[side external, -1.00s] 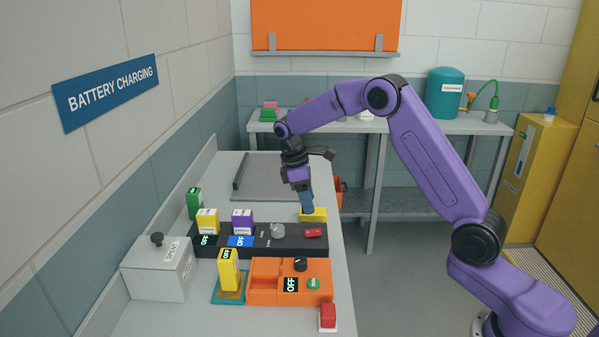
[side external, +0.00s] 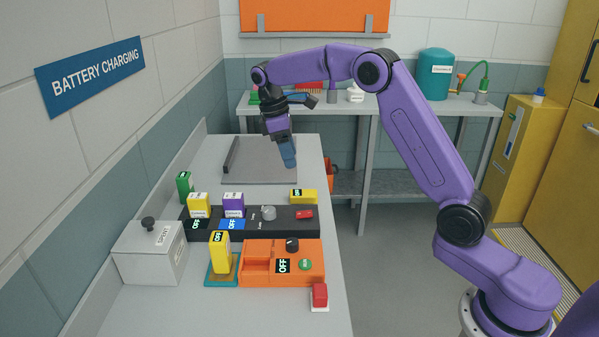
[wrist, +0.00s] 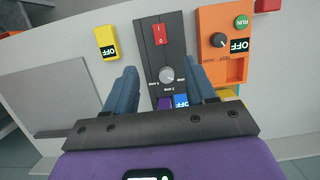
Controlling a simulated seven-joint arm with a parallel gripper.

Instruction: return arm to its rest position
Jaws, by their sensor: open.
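My gripper (side external: 289,153) hangs from my purple arm above the bench, behind the black charger and clear of it. In the wrist view its two blue fingers (wrist: 162,85) are spread apart with nothing between them. A yellow battery (side external: 303,196) marked OFF lies on the bench behind the right end of the black charger (side external: 270,226); it also shows in the wrist view (wrist: 107,43). A yellow battery (side external: 199,206) and a purple battery (side external: 233,206) stand in the charger. A green battery (side external: 184,186) stands at its left back.
An orange tester (side external: 312,254) stands in front of the charger. Beside it a yellow battery (side external: 220,254) stands on a teal stand. A grey box (side external: 150,253) labelled SPENT is at left and a red button (side external: 320,296) at front right. A grey plate (side external: 260,165) lies at the back.

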